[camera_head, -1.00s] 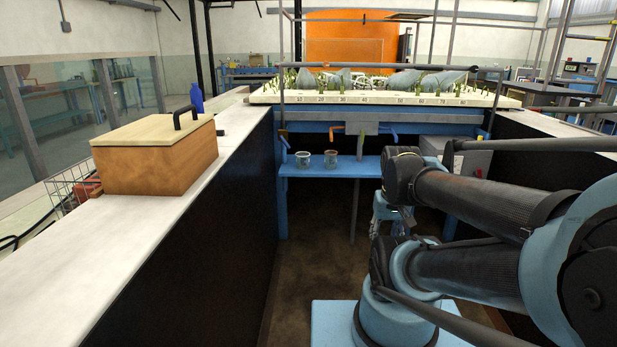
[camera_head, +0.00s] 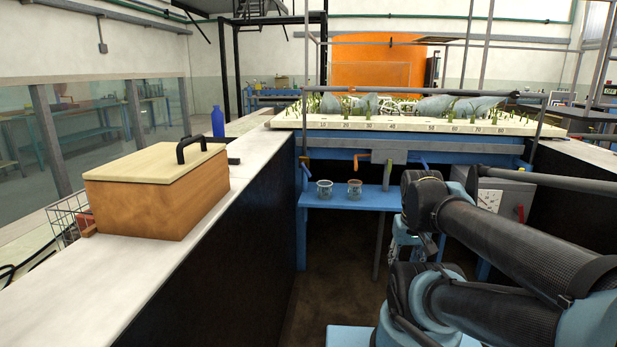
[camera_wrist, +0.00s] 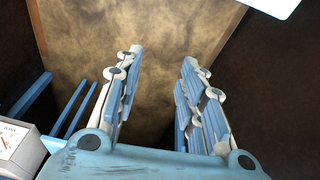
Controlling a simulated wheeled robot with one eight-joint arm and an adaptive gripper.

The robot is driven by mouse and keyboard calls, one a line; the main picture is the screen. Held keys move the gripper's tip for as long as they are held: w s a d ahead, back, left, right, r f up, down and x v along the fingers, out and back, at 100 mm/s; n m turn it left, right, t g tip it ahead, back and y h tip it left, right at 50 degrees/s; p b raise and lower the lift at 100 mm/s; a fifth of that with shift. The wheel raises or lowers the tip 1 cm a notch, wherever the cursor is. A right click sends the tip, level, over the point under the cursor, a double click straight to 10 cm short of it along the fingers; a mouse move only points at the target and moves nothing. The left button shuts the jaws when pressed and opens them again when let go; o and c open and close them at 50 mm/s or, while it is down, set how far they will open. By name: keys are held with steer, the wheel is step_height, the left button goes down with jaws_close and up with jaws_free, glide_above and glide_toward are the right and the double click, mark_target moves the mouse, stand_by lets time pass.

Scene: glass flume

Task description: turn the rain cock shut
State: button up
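Small cock handles hang under the front edge of the planted tray in the head view. No label shows which one is the rain cock. My gripper (camera_wrist: 162,58) is open and empty in the wrist view, its two fingers apart over a brown floor. In the head view my arm is folded at the right, and the gripper is mostly hidden behind it, low and in front of the blue shelf, apart from the handles.
Two small pots, one grey (camera_head: 324,189) and one brown (camera_head: 355,188), stand on the blue shelf (camera_head: 340,204). A grey box with a dial (camera_head: 497,192) is at the right. A wooden box (camera_head: 158,192) stands on the white ledge (camera_head: 130,296). Dark walls flank the floor gap.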

steer(key=w+a+r+n+t+h, duration=0.1)
steer(key=w+r+n+t, duration=0.2)
steer(key=w+n, duration=0.65)
steer(key=w+r+n+t+h, duration=0.2)
steer(key=w+r+n+t, duration=0.15)
steer(key=w, duration=1.15)
steer(key=w+a+r+n+t+h, duration=0.1)
steer(key=w+r+n+t, duration=0.25)
steer(key=w+n, duration=0.6)
steer(key=w+a+n+t, duration=0.15)
steer(key=w+a, duration=0.25)
steer(key=w, duration=0.4)
steer(key=n+t+y, duration=0.4)
steer(key=n+y, duration=0.4)
steer(key=n, duration=1.3)
glide_toward(308, 173)
steer(key=x, duration=1.1)
jaws_close()
